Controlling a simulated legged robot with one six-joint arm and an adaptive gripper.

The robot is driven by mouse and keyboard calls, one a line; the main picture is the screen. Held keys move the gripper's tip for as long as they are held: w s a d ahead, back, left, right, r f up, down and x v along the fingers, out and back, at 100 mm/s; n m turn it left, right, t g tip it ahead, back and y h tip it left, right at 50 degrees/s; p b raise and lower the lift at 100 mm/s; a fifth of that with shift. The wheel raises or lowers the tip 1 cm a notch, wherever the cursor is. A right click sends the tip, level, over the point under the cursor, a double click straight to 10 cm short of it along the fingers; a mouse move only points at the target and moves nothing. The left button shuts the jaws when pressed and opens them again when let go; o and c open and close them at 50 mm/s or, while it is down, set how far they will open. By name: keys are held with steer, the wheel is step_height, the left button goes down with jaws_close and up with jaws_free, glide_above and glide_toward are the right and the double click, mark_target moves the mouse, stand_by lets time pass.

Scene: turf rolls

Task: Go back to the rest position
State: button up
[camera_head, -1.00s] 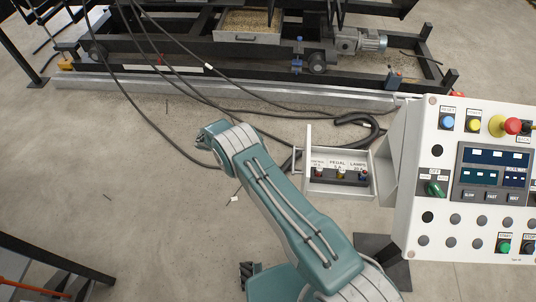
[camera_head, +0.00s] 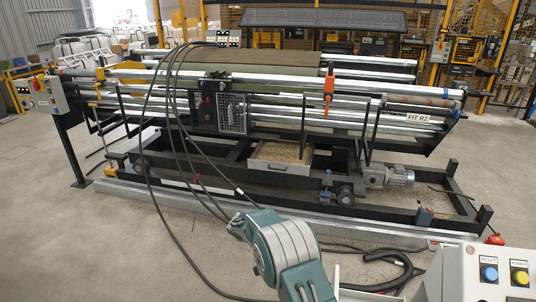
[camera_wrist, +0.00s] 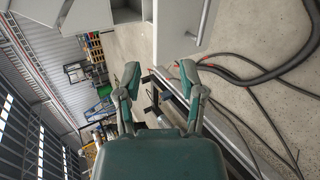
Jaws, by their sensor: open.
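My gripper (camera_wrist: 160,80) shows in the wrist view with its two green fingers spread apart and nothing between them. In the head view my green and grey arm rises from the bottom edge, and the gripper itself cannot be made out there. The wrist view is turned on its side. No thing is held.
A turf roll machine (camera_head: 300,125) with steel rollers spans the head view. A tray of granules (camera_head: 283,153) sits low in its frame. A control panel (camera_head: 497,278) stands at bottom right. Black cables (camera_head: 383,260) lie on the floor. The floor at left (camera_head: 70,235) is clear.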

steer(key=s+d+r+t+y, duration=0.1)
steer(key=s+d+r+y, duration=0.15)
steer(key=r, duration=0.45)
steer(key=s+d+r+n+t+y, duration=0.1)
steer(key=s+d+r+y, duration=0.1)
steer(key=s+r, duration=0.35)
steer(key=s+d+r+t+y, duration=0.1)
steer(key=s+d+r+y, duration=0.1)
steer(key=r, duration=0.6)
steer(key=s+r+t+y, duration=0.2)
steer(key=s+t, duration=0.1)
steer(key=s, duration=0.7)
steer(key=s+d+r+n+t+y, duration=0.1)
steer(key=s+r+t+y, duration=0.1)
steer(key=s, duration=0.8)
steer(key=shift+d+r+t, duration=0.3)
steer(key=shift+r+t, duration=0.4)
steer(key=shift+r, duration=0.15)
